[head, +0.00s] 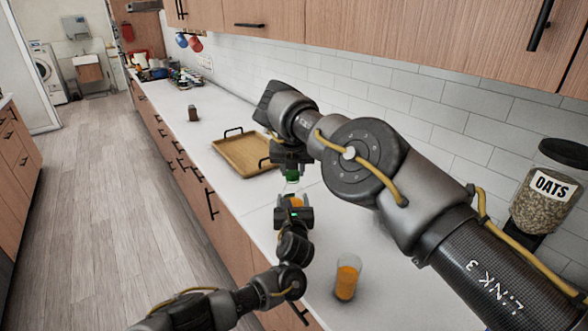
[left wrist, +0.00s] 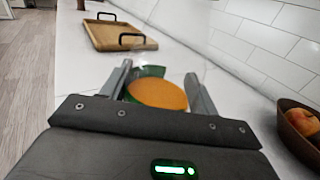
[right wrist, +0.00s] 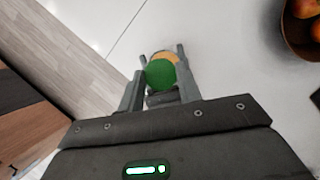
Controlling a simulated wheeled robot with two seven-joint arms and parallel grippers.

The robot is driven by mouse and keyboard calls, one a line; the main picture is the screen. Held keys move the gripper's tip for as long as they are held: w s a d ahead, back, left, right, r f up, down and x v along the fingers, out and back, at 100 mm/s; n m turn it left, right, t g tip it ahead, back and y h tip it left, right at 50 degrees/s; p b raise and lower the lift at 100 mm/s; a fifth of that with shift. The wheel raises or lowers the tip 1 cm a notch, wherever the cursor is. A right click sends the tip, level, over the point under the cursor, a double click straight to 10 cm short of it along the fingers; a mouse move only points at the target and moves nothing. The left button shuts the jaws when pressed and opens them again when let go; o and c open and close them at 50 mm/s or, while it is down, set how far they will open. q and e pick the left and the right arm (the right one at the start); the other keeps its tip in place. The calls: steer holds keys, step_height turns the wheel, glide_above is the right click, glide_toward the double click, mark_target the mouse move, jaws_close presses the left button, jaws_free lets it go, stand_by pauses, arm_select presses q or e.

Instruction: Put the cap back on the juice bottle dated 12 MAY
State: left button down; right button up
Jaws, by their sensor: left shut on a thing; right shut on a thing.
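The juice bottle (head: 297,201), clear with orange juice, stands between the fingers of my left gripper (head: 293,212). Its orange juice also fills the space between the fingers in the left wrist view (left wrist: 157,95). My right gripper (head: 290,164) is above it, shut on the green cap (head: 292,175). In the right wrist view the round green cap (right wrist: 160,74) sits between the fingertips, with orange showing just past it. The cap is at the bottle's top; I cannot tell whether it touches or is seated. No date is readable.
A glass of orange juice (head: 347,277) stands on the white counter to the right. A wooden tray (head: 236,148) with black handles lies behind the grippers. A fruit bowl (left wrist: 303,132) is at the right in the left wrist view. An oats dispenser (head: 549,192) stands far right.

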steer(key=o, duration=0.7)
steer(key=shift+d, duration=0.15)
steer(key=shift+o, duration=1.2)
steer(key=shift+a, duration=0.2)
steer(key=shift+r, duration=0.1)
step_height(320, 180, up, 4)
steer(key=shift+d+f, duration=0.1)
steer(key=shift+f, duration=0.05)
steer(key=shift+s+r, duration=0.1)
steer(key=shift+r, duration=0.25)
steer(key=shift+o, duration=0.7)
steer(key=o, duration=0.4)
